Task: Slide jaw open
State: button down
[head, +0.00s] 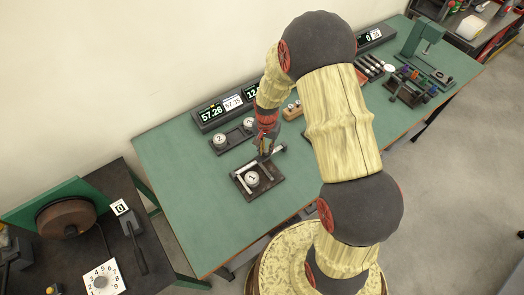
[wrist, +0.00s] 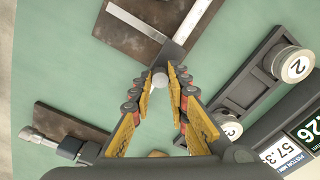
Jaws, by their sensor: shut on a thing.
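A caliper-like tool lies on a dark brown plate (head: 240,182), with a disc marked 1 (head: 252,179) between its pale bars. In the wrist view, a steel bar (wrist: 198,20) and a pale jaw bar (wrist: 138,21) lie over the brown plate (wrist: 158,45). A dark slider piece (wrist: 173,53) runs from the bar to a round grey knob (wrist: 159,80). My gripper (wrist: 160,84) has its yellow fingers converged, with the tips shut on the knob. It shows small in the head view (head: 265,153). The disc is out of the wrist view.
A dark rack (head: 233,138) holds discs, one marked 2 (head: 220,140), close behind the plate. Digital displays (head: 228,105) stand along the wall. A micrometer-like tool (wrist: 50,145) is at lower left in the wrist view. The green tabletop (head: 180,180) is clear left of the plate.

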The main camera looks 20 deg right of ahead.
jog(key=c, duration=1.8)
grip_release()
jog(key=shift+o, duration=0.6)
notch_tip(320, 180, up, 12)
